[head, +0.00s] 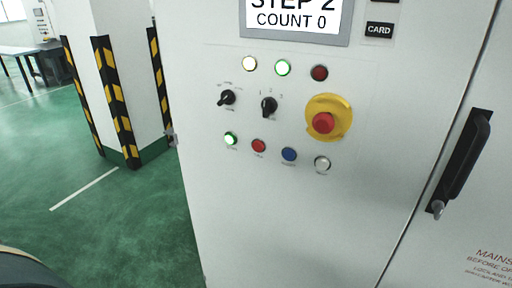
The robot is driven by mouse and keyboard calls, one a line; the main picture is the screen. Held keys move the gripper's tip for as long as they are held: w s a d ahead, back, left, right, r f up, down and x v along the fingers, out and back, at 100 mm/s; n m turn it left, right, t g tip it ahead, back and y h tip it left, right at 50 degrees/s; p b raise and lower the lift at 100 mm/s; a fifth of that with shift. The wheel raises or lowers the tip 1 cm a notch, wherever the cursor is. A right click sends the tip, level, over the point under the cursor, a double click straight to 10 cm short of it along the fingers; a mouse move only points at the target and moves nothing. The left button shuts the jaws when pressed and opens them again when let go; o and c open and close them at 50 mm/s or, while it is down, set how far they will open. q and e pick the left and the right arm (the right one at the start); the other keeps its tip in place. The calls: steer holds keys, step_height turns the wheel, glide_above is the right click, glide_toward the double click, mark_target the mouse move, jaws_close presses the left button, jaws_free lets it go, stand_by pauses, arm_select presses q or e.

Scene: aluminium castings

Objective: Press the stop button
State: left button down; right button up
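A light grey control cabinet (260,220) fills the middle and right of the head view. In its lower button row are a lit green button (231,138), a small red button (259,146), a blue button (289,154) and a white button (322,163). The small labels under them are too small to read. A large red mushroom button (323,123) on a yellow round plate (341,106) sits to the right, above the white button. Neither of my grippers shows in this view.
Above are white, green and dark red lamps, two black rotary switches (268,107) and a display (296,18) reading "STEP 2 COUNT 0". A black door handle (465,155) juts out at right. A striped pillar (117,100) stands left; the green floor (110,230) there is open.

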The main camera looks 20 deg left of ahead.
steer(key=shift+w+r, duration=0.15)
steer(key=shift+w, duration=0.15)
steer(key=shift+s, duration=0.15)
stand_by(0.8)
arm_select(q)
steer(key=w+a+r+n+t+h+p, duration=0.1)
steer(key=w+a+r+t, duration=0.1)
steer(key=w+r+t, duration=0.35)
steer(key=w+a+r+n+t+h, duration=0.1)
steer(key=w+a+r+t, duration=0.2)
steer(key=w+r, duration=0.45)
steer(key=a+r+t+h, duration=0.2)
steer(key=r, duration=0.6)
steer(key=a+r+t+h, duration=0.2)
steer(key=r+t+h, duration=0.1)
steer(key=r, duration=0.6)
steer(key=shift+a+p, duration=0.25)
steer(key=shift+p, duration=0.15)
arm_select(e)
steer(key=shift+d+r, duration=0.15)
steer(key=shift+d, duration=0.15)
